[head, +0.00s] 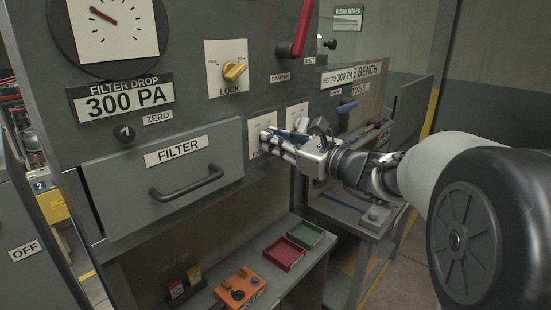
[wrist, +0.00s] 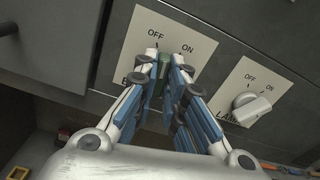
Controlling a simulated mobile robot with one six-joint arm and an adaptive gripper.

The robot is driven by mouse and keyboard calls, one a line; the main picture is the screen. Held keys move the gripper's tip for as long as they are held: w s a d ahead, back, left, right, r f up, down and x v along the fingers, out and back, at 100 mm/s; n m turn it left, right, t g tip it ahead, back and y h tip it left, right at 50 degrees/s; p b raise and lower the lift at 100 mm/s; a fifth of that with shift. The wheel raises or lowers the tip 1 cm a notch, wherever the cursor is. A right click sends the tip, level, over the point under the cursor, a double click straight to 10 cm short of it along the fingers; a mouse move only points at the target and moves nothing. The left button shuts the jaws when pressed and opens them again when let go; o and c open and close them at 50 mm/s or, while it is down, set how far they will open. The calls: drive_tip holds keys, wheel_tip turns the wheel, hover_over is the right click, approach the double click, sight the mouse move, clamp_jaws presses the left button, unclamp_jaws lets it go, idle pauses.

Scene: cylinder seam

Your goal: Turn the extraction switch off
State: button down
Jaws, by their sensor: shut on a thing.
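The extraction switch plate (wrist: 190,22) is cream, with OFF at left and ON at right; its lower label is mostly hidden by my fingers. A dark green switch knob (wrist: 164,80) shows between my fingers below those words. My gripper (wrist: 168,66) is shut on this knob, a finger on either side. Which way the knob points is hidden. In the head view my gripper (head: 268,143) reaches in from the right to the same plate (head: 254,133), right of the filter drawer, and covers the knob.
A lamp switch (wrist: 252,106) with a white knob sits just right. The filter drawer (head: 130,190) and its handle (head: 187,182) are at left. The yellow lock knob (head: 234,71) and red damper lever (head: 300,30) are above. Red (head: 285,254) and green (head: 306,235) trays lie on the shelf below.

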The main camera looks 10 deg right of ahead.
drive_tip(key=shift+f+n+b, duration=0.1)
drive_tip(key=shift+n+b, duration=1.8)
drive_tip(key=shift+b, duration=0.45)
drive_tip(key=c, duration=1.7)
unclamp_jaws()
drive_tip(key=shift+o, duration=0.2)
drive_tip(key=v, duration=1.2)
